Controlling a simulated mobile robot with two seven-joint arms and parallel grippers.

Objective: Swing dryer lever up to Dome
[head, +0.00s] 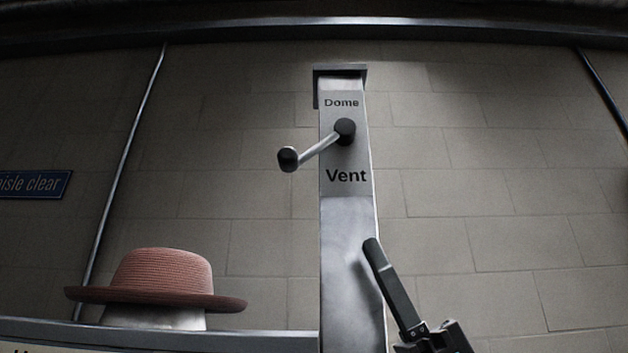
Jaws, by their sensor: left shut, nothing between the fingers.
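The dryer lever (318,147) is a bright metal rod on a dark round pivot, with a black knob (288,158) at its free end. It sticks out to the left and slightly down from the grey post (346,230). The "Dome" label (341,102) is above the pivot, and the "Vent" label (346,176) is below it. My left gripper (373,242) shows at the lower right, beside the post and below the lever, clear of the knob. Its dark fingers are shut and hold nothing. My right gripper is not in view.
A pinkish-red brimmed hat (160,275) sits on a pale block (152,318) at the lower left, behind a metal edge (260,341). A blue sign (36,184) hangs on the block wall at the far left. The space around the lever knob looks clear.

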